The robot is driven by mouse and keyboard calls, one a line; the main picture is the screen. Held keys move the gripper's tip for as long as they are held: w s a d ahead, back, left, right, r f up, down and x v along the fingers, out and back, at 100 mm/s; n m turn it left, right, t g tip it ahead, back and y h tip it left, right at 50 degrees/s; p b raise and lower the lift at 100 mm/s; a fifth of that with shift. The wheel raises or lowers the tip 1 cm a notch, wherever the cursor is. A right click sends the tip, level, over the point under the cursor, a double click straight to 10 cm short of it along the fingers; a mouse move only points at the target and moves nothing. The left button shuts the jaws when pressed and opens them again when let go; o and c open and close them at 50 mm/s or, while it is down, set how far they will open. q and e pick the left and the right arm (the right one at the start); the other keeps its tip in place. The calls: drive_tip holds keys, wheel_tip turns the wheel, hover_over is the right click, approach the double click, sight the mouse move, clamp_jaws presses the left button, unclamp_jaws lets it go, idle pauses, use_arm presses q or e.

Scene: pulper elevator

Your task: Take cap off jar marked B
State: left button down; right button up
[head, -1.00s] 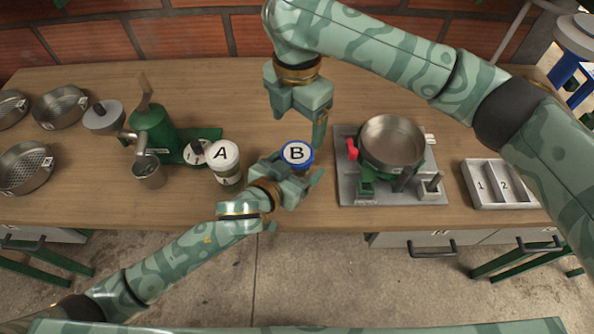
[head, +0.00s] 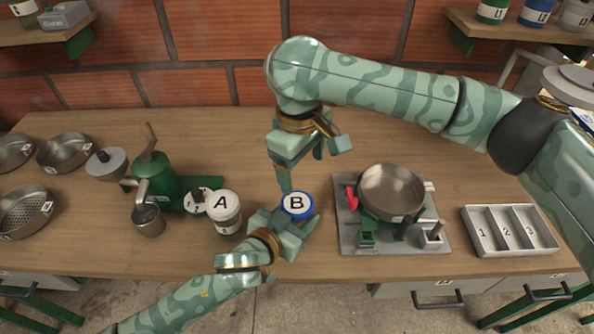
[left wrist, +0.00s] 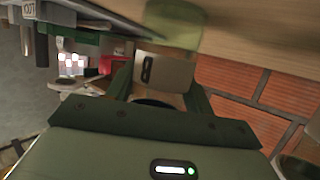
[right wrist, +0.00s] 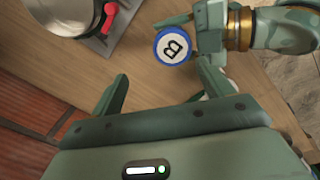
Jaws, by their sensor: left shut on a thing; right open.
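Jar B stands on the wooden table with its blue-rimmed white cap (head: 297,206) marked B on top; the cap also shows in the right wrist view (right wrist: 172,47). My left gripper (head: 291,225) is shut on the jar from the front, below the cap, and hides most of the jar's body. My right gripper (head: 303,168) is open and empty, above and behind the cap. In the right wrist view the cap lies beyond the open fingers (right wrist: 160,88), apart from them.
Jar A (head: 225,213) with a white cap stands just left of my left gripper. A green pulper (head: 155,177) is farther left. A scale-like grey plate with a metal pan (head: 391,192) is to the right, beside a numbered tray (head: 510,230).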

sight(297, 203)
drive_tip(key=m, duration=0.6)
drive_tip(key=shift+s+f+m, duration=0.1)
drive_tip(key=shift+f+m, duration=0.1)
drive_tip(key=shift+m, duration=0.2)
drive_tip(key=m, duration=0.3)
drive_tip(key=shift+s+a+f, duration=0.15)
drive_tip(key=m, duration=0.5)
drive_tip(key=shift+s+a+f+g, duration=0.1)
drive_tip(key=shift+s+a+g, duration=0.1)
drive_tip(key=shift+g, duration=0.1)
drive_tip(key=m, duration=0.4)
drive_tip(key=shift+a+y, duration=0.15)
drive_tip(key=shift+y, duration=0.15)
drive_tip(key=shift+f+m, duration=0.35)
drive_tip(key=shift+m, duration=0.05)
wheel_tip(297, 203, down, 7)
drive_tip(key=shift+f, duration=0.15)
drive_tip(key=shift+c, duration=0.3)
